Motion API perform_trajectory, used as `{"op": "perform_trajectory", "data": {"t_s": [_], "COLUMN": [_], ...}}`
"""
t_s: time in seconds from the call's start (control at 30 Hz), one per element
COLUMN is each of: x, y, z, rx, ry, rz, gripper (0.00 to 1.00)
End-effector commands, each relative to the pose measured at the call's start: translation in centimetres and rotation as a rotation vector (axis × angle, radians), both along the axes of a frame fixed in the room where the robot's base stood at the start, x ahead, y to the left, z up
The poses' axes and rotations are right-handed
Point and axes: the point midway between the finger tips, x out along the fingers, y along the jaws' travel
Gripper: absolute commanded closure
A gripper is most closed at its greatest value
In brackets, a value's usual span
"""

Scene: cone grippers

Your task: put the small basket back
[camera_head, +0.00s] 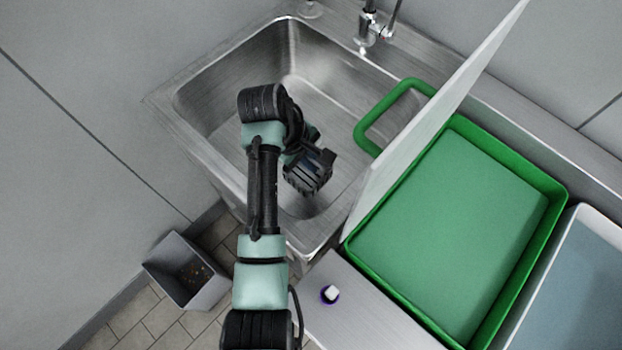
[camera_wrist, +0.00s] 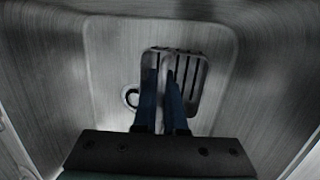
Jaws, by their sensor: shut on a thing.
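The small basket (camera_wrist: 195,75) is a grey, rounded-square piece with dark slots, in the wrist view. My gripper (camera_wrist: 165,78) is shut on a narrow upright part at its middle, between the two dark blue fingers. A round ring (camera_wrist: 129,97), which looks like the drain opening, shows just left of the basket, partly covered by it. I cannot tell whether the basket touches the sink floor.
A white panel (camera_head: 440,110) stands tilted at the sink's right side. A green handle (camera_head: 363,132) reaches over the sink. A green tray (camera_head: 557,205) lies to the right. A tap (camera_head: 371,30) is at the back. A grey bin (camera_head: 168,254) with scraps stands on the floor.

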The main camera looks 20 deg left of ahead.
Motion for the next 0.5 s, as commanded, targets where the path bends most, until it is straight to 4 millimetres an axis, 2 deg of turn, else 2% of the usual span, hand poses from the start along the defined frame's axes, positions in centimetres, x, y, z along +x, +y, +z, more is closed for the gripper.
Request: {"op": "perform_trajectory", "data": {"t_s": [0.03, 0.1, 0.33, 0.5], "x": [-0.1, -0.1, 0.0, 0.0], "y": [0.0, 0.0, 0.0, 0.0], "z": [-1.2, -2.5, -4.9, -7.4], "rx": [-0.002, -0.001, 0.000, -0.001], "ry": [0.004, 0.003, 0.000, 0.001], "rz": [0.001, 0.001, 0.001, 0.000], "gripper": [1.00, 1.00, 1.00, 1.00]}}
